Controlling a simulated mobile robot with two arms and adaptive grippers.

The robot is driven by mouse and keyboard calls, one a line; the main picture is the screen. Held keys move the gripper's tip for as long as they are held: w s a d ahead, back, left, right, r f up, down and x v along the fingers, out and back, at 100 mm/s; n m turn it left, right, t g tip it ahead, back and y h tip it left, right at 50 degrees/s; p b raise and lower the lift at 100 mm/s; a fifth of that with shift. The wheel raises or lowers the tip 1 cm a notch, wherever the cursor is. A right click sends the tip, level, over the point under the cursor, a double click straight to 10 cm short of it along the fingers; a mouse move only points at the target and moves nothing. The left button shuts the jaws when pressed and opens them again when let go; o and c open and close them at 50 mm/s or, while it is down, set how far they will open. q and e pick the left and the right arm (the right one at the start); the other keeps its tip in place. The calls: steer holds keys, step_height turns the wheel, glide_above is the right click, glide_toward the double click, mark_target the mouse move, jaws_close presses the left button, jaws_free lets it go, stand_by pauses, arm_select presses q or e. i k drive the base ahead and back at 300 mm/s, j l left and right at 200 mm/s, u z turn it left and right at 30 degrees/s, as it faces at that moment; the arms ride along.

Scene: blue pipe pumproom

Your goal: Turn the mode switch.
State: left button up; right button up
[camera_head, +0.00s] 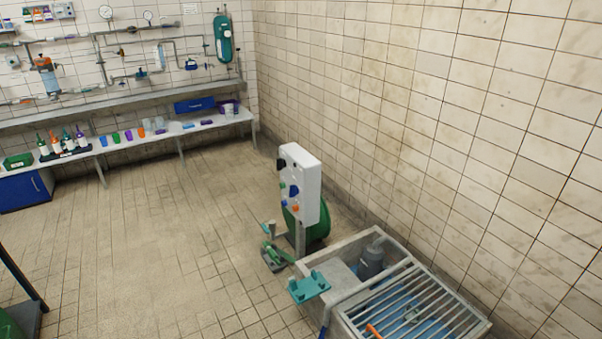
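A white control box (311,184) stands upright on a grey post in the middle of the view, its front turned to the left. Its face carries a black knob-like part (282,165) near the top, a dark blue part (294,191) lower down, and small green, blue and orange parts below and beside these. I cannot tell for certain which of them is the mode switch, and any markings are too small to read. Neither of my grippers is in view, and nothing touches the box.
A grated metal basin (415,305) stands in front and to the right of the box, with a teal fixture (309,287) at its left corner. Green equipment (274,254) sits by the post. A long bench (165,136) lines the back wall.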

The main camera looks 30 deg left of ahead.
mark_target(293, 189)
steer(key=i+j+z, duration=0.35)
steer(key=j, duration=0.8)
steer(key=j+z, duration=0.35)
steer(key=j, duration=0.85)
steer(key=j+z, duration=0.35)
steer(key=j, duration=0.9)
